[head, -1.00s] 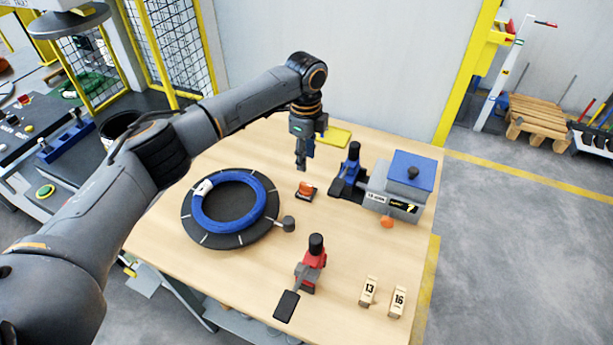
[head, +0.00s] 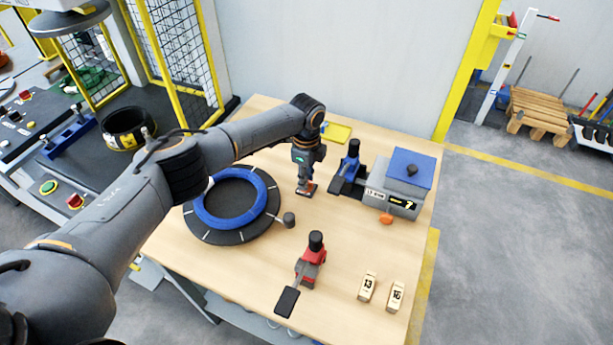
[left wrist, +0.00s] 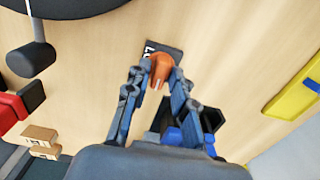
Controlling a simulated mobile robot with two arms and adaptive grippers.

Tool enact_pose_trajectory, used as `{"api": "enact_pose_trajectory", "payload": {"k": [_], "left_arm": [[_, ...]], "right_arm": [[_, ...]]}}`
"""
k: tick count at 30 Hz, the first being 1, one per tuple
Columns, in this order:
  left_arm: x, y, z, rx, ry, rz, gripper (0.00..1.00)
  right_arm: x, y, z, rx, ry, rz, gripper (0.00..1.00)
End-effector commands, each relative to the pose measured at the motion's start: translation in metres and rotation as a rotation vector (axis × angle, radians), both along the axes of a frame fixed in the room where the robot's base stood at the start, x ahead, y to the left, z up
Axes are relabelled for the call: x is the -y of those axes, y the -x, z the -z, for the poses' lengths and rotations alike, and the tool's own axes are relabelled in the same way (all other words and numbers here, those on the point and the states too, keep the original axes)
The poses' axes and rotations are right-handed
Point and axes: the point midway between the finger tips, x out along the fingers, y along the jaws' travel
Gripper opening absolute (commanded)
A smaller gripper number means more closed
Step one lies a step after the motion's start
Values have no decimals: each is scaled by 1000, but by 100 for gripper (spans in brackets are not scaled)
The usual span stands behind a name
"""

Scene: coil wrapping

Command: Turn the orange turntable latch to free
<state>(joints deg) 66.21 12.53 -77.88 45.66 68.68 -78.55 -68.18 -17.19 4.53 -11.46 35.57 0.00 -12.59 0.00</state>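The orange turntable latch (head: 308,187) is a small knob on a dark base plate on the table, right of the turntable (head: 222,237). In the left wrist view the latch (left wrist: 160,68) sits between the tips of my left gripper (left wrist: 159,74). The fingers are apart, one on each side of the knob; firm contact cannot be made out. In the head view my left gripper (head: 304,188) points down at the latch and partly hides it. The turntable is a black disc carrying a blue coil (head: 205,217). My right gripper is not in view.
A blue clamp (head: 347,172) and a grey box with a blue lid (head: 400,185) stand right of the latch. A red clamp (head: 310,262) and blocks marked 13 (head: 367,286) and 16 (head: 396,296) are nearer. A yellow pad (head: 337,132) lies behind.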

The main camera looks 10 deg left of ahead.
Motion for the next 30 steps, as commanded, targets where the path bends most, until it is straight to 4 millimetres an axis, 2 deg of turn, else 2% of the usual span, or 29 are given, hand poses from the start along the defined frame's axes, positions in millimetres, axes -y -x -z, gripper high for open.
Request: {"api": "enact_pose_trajectory", "payload": {"k": [1,3,17,30], "left_arm": [[0,0,0,0,0,0,8],[0,0,0,0,0,0,0],[1,0,-1,0,2,-67,0],[2,0,-2,-2,3,-422,0]], "right_arm": [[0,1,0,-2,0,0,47],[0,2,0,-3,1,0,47],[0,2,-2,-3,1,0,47],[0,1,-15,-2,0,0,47]]}}
